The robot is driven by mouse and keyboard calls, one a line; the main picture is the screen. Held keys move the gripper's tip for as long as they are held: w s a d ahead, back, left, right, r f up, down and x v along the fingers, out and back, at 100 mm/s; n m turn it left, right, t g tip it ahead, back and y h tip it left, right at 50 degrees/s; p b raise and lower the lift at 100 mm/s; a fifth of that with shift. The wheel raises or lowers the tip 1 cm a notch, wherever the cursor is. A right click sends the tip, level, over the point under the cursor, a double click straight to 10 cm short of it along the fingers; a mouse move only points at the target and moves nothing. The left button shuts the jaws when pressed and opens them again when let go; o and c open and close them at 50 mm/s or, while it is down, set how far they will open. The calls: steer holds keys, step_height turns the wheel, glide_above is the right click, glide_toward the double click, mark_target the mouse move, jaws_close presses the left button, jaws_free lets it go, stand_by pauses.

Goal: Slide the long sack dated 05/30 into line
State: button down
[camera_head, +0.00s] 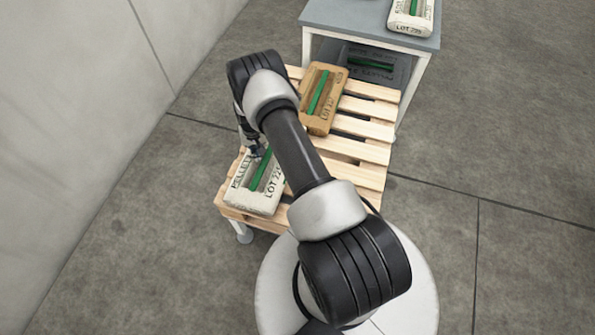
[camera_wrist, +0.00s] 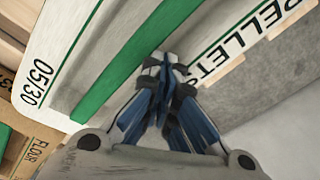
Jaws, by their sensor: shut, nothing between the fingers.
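The long sack dated 05/30 is the pale grey-white one (camera_head: 240,196) with a green stripe and PELLETS print. It lies flat on the near left end of the wooden pallet (camera_head: 358,174). In the wrist view the sack (camera_wrist: 110,62) fills the upper part, with its date at the left. My gripper (camera_wrist: 165,62) is shut and empty, its fingertips over or against the sack between the green stripe and the PELLETS print; I cannot tell if they touch. In the head view my gripper (camera_head: 257,153) is small and partly hidden beside my arm.
A brown flour sack (camera_head: 334,90) lies farther back on the pallet; its edge shows in the wrist view (camera_wrist: 22,152). A grey table (camera_head: 352,18) behind holds a pale sack (camera_head: 411,16), with another sack (camera_head: 370,64) on its lower level. The pallet's right slats are bare.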

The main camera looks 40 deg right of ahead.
mark_target(250, 157)
steer(key=shift+s+a+f, duration=0.1)
steer(key=shift+s+f, duration=0.85)
steer(key=shift+s, duration=0.05)
steer(key=shift+w+a+b, duration=0.1)
steer(key=shift+w+a, duration=0.35)
steer(key=shift+w, duration=0.25)
steer(key=shift+w+a+b, duration=0.15)
steer(key=shift+w+a, duration=0.25)
steer(key=shift+w, duration=0.35)
steer(key=shift+w+a+b, duration=0.1)
steer(key=shift+w+a, duration=0.35)
steer(key=shift+w, duration=0.25)
steer(key=shift+s+d, duration=0.15)
steer(key=shift+s, duration=0.1)
steer(key=shift+w+d+r+p, duration=0.1)
steer(key=shift+w+r+p, duration=0.05)
steer(key=shift+r+p, duration=0.65)
steer(key=shift+w+r+p, duration=0.1)
steer(key=shift+r+p, duration=0.4)
steer(key=shift+r, duration=0.45)
steer(key=shift+d+r+p, duration=0.2)
steer(key=shift+r+p, duration=0.95)
steer(key=shift+r, duration=1.1)
steer(key=shift+w, duration=0.1)
